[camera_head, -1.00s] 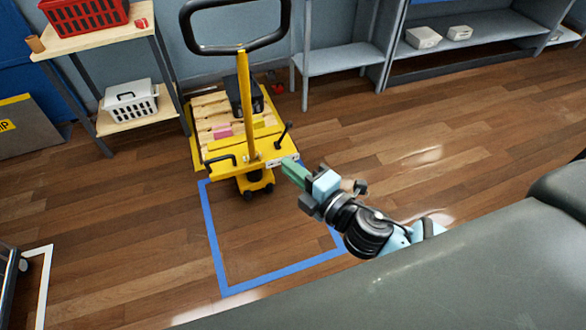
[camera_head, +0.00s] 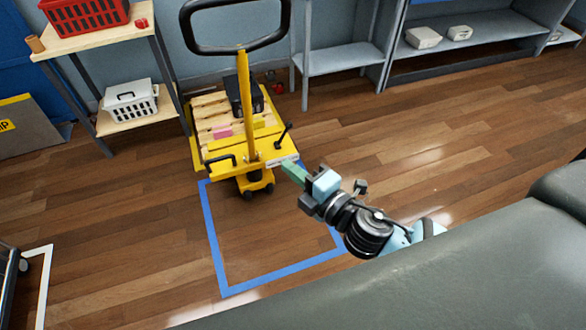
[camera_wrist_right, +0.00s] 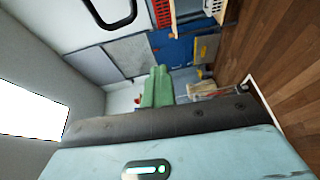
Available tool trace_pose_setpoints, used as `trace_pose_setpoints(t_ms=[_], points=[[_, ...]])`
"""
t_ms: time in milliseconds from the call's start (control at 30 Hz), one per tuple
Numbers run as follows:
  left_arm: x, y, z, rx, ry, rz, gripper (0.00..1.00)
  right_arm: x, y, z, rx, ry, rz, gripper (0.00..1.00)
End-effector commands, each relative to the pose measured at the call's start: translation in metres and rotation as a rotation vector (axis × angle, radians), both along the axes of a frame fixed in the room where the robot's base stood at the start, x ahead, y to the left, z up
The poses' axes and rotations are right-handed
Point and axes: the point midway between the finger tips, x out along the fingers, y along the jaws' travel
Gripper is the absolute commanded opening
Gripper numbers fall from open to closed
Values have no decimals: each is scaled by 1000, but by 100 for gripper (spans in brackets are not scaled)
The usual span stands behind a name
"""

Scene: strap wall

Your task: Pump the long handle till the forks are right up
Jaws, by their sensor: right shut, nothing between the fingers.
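A yellow pallet truck (camera_head: 225,155) stands by the back wall, with a wooden pallet (camera_head: 208,113) over its forks. Its long yellow handle (camera_head: 247,105) stands upright and ends in a black loop grip (camera_head: 190,28). The loop also shows at the top of the right wrist view (camera_wrist_right: 134,14). My right gripper (camera_head: 286,166) is shut and empty, its green fingers pointing at the truck's front right corner. Its fingers also show in the right wrist view (camera_wrist_right: 157,87). I cannot tell whether they touch the truck. The fork height is hidden by the pallet. My left gripper is out of view.
A black box (camera_head: 243,95) and a pink block (camera_head: 222,131) sit on the pallet. A blue floor outline (camera_head: 215,245) lies in front of the truck. A shelf with a red basket (camera_head: 85,14) and white basket (camera_head: 132,103) stands left. Open floor lies right.

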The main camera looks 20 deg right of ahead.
Motion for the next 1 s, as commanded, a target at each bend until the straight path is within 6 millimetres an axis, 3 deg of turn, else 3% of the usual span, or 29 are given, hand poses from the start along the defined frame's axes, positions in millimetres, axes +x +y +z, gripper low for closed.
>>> trace_pose_setpoints(t_ms=[300, 667, 1000], points=[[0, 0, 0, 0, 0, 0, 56, 0, 0, 0, 0, 0, 0, 0], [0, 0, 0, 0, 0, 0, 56, 0, 0, 0, 0, 0, 0, 46], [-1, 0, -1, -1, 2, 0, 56, -3, -1, -1, 0, 1, 0, 47]])
